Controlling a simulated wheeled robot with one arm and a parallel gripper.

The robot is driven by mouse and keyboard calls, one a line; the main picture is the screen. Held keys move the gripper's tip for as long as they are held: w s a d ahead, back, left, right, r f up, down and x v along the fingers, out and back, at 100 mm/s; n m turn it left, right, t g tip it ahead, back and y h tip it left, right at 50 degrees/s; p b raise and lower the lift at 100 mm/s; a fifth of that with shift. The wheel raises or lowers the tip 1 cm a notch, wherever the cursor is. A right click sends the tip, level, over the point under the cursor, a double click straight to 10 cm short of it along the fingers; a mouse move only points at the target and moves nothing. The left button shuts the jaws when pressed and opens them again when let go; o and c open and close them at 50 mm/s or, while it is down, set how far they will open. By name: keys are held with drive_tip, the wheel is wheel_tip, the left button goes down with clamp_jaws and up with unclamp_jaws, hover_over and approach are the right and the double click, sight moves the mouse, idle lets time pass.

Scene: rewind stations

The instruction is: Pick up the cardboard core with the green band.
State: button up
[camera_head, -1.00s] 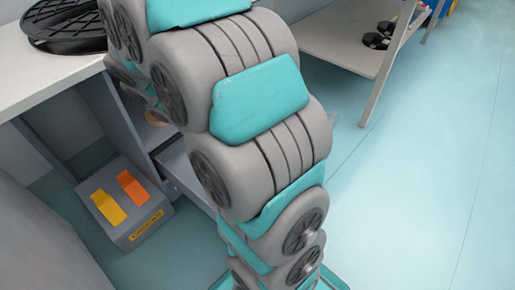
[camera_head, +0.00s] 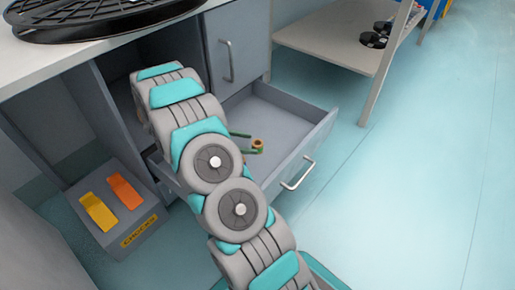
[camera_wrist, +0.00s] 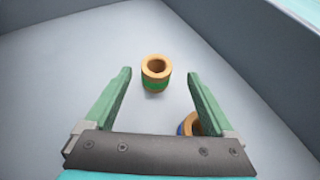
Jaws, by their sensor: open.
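The cardboard core with the green band (camera_wrist: 156,84) stands upright on the drawer floor in the wrist view. It is a short tan tube with an open top. My gripper (camera_wrist: 159,77) is open, with its green fingers on either side of the core's line and a gap to each side. A second core with a blue band (camera_wrist: 188,128) is partly hidden behind my right finger. In the head view my gripper (camera_head: 250,143) reaches into the open drawer (camera_head: 318,135), and one small tan core (camera_head: 257,143) shows by the fingertips; its band is unclear there.
The drawer's walls surround the cores. The cabinet (camera_head: 238,45) stands behind it. A grey box with yellow and orange pedals (camera_head: 124,191) is on the floor at left. A black round tray (camera_head: 90,20) lies on the counter. Open floor is at right.

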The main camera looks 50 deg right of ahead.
sight(262, 143)
drive_tip(key=x, duration=0.3)
drive_tip(key=b+x, duration=0.1)
drive_tip(key=x, duration=0.3)
drive_tip(key=shift+d+r, duration=0.1)
drive_tip(key=shift+d, duration=0.4)
clamp_jaws()
idle(0.3)
